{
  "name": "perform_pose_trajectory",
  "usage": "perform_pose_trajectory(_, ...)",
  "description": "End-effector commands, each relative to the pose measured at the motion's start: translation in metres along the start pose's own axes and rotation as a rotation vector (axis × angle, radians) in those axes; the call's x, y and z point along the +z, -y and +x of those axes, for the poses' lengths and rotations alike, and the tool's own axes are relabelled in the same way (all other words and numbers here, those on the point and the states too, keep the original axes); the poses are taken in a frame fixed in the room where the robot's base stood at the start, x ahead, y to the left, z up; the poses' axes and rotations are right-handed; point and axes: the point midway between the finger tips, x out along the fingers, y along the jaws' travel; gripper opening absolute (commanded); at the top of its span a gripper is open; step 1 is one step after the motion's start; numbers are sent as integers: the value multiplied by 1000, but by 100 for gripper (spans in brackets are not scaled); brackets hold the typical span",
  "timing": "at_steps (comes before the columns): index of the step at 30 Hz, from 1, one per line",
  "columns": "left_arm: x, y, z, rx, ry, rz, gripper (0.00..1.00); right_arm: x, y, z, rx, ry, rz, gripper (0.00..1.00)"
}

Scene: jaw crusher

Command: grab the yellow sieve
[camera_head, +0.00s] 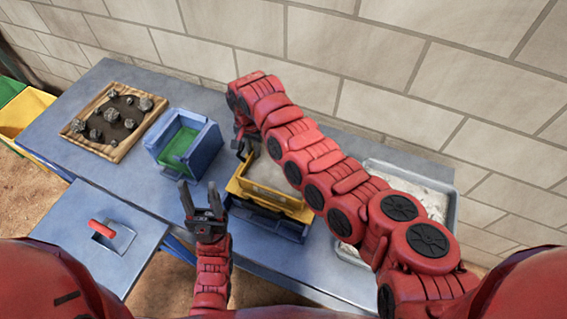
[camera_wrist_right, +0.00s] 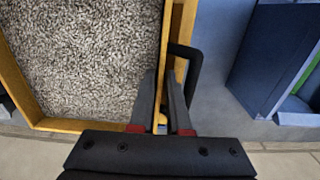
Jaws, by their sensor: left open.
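The yellow sieve (camera_head: 266,192) is a rectangular frame filled with grey granular material. It sits on a dark blue base on the table, and the right arm partly hides it. In the right wrist view the yellow sieve (camera_wrist_right: 20,88) shows its gravel and a dark handle on its side wall. My right gripper (camera_wrist_right: 162,92) is at that side wall, with its fingers close together and yellow between them. Whether they press on the wall is unclear. My left gripper (camera_head: 200,190) is open and empty, in front and to the left of the sieve.
A blue box with a green inside (camera_head: 184,143) stands left of the sieve. A wooden tray of rocks (camera_head: 76,142) lies further left. A metal tray (camera_head: 447,205) is at the right, partly behind my arm. A brick wall (camera_head: 330,60) closes the back. A blue panel with a red handle (camera_head: 103,229) is front left.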

Motion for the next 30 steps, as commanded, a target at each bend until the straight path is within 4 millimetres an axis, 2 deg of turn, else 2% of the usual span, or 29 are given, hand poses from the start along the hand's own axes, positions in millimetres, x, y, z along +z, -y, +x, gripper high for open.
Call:
perform_pose_trajectory(6,0,0,0,0,0,0,52,0,0,2,0,1,0,15)
perform_pose_trajectory(9,0,0,0,0,0,0,52,0,0,2,0,1,0,0)
perform_pose_trajectory(30,0,0,0,0,0,0,52,0,0,1,0,1,1,0)
